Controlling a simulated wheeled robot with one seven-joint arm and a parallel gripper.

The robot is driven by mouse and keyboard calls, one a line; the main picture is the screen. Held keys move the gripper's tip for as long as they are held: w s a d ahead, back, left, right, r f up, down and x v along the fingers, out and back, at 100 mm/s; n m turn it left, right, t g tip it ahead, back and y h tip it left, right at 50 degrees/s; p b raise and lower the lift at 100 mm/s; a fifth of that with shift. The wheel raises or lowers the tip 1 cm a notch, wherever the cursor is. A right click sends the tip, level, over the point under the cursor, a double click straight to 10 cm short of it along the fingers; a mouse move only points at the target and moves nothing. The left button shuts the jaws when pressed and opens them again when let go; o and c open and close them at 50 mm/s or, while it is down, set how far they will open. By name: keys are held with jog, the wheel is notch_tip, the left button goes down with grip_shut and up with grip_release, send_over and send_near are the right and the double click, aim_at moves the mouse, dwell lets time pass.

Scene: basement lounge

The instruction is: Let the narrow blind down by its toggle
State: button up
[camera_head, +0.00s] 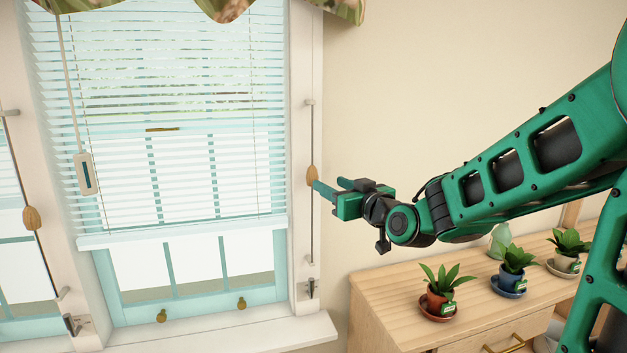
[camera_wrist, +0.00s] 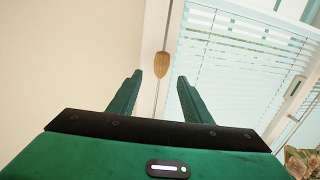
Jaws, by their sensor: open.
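A wooden toggle (camera_head: 312,175) hangs on a thin upright cord on the white window frame's right side. The slatted blind (camera_head: 180,233) beside it is partly down, its bottom rail above the lower panes. My gripper (camera_head: 329,185) is open at this toggle, its fingertips close to it from the right. In the wrist view, the toggle (camera_wrist: 162,65) is in line with the gap between my two fingers (camera_wrist: 159,79), a little past their tips. Whether they touch it cannot be told. A second wooden toggle (camera_head: 32,217) hangs on a cord at the left.
A pale wooden cabinet (camera_head: 385,295) with several potted plants stands below my arm. A white handle (camera_head: 86,174) hangs on a cord before the blind. A metal cleat (camera_head: 311,288) sits below the right cord. The window sill (camera_head: 230,338) juts out. The wall right of the frame is bare.

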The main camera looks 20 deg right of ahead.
aim_at(315, 175)
jog(key=w, duration=0.3)
jog(key=w+a, duration=0.1)
jog(key=w, duration=0.3)
jog(key=w+a, duration=0.1)
jog(key=w, duration=0.2)
jog(key=shift+w+a+r, duration=0.1)
jog(key=shift+w+a, duration=0.1)
grip_shut()
